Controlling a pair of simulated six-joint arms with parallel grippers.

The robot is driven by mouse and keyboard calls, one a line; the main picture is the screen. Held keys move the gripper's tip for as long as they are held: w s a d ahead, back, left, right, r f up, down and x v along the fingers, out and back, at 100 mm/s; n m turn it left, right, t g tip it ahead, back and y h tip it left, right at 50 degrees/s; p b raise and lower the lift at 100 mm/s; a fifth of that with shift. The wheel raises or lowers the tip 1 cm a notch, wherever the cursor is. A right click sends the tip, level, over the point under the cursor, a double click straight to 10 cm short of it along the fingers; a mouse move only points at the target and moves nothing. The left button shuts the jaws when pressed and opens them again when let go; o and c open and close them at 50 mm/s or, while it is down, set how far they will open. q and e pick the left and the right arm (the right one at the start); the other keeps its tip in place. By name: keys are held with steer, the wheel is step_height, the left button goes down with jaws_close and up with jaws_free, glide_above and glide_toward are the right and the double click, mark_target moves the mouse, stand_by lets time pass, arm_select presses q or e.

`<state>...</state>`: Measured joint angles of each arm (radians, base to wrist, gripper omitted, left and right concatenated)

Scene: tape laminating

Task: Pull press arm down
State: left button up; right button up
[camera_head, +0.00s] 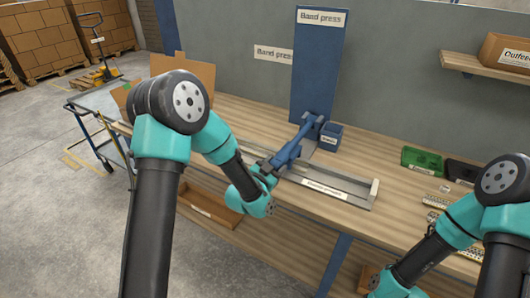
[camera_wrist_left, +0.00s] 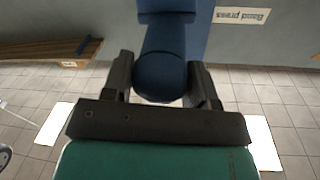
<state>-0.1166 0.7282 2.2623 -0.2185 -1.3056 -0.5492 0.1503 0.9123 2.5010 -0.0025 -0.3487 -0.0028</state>
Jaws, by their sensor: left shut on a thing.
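The blue press arm (camera_head: 299,140) slopes from its pivot at the foot of the blue band press column (camera_head: 318,65) down toward the front left, above the metal press bed (camera_head: 325,185). My left gripper (camera_head: 266,168) is at the lower, free end of the press arm. In the left wrist view the rounded blue end of the press arm (camera_wrist_left: 160,78) sits between the two dark fingers of my left gripper (camera_wrist_left: 162,88), which is shut on it. My right arm comes in at the lower right, but its gripper does not show.
A small blue box (camera_head: 330,137) stands beside the press column. Green (camera_head: 421,160) and black (camera_head: 462,172) bins and small metal parts lie on the bench's right side. An open cardboard box (camera_head: 183,80) is at its left end. A wooden tray (camera_head: 208,207) sits below the bench top.

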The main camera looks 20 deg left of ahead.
arm_select(q)
steer(key=shift+s+f, duration=0.1)
steer(key=shift+f, duration=1.5)
steer(key=o, duration=1)
steer(key=shift+f, duration=0.1)
steer(key=shift+c, duration=0.2)
steer(key=shift+o, duration=1.4)
steer(key=shift+r, duration=0.2)
steer(key=shift+s, duration=0.1)
